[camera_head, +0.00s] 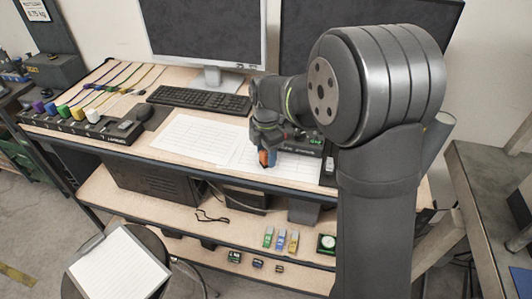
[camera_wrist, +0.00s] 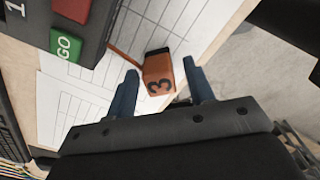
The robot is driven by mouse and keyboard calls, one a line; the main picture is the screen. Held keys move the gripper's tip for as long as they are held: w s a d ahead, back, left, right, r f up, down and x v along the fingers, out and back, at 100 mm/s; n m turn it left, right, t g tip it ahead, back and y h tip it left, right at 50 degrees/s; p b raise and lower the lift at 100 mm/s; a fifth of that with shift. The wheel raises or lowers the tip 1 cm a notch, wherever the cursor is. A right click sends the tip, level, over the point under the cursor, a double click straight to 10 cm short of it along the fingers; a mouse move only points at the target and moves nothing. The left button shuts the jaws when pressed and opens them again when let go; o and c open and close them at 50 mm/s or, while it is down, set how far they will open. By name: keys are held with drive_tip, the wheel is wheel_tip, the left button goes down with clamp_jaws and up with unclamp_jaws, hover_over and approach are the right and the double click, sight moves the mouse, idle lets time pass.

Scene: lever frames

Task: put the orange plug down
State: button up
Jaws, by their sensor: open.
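The orange plug (camera_wrist: 160,78), marked with a black 3, is between the two blue fingers of my gripper (camera_wrist: 160,67) in the wrist view. A gap shows on each side of it, so the fingers are open and not holding it. An orange cable leads from its dark end toward the upper left. It appears to lie on the printed sheet (camera_wrist: 75,105) near the bench edge. In the head view my gripper (camera_head: 267,157) is low over the sheet at the bench's front edge, and the orange plug (camera_head: 263,158) is partly hidden by the fingers.
A dark box with a green GO button (camera_wrist: 68,45) stands close by on the upper left. A keyboard (camera_head: 200,99) lies behind the sheets. A block with coloured plugs (camera_head: 75,128) stands at the left. Lower shelves (camera_head: 230,225) are beneath the bench edge.

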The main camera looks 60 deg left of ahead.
sight(266, 152)
wheel_tip(266, 152, up, 12)
idle(0.4)
drive_tip(key=shift+f, duration=0.1)
wheel_tip(266, 152, down, 12)
drive_tip(key=shift+r, duration=0.15)
drive_tip(key=shift+a+r, duration=0.1)
drive_tip(key=shift+r, duration=1.65)
drive_tip(key=shift+f, duration=0.15)
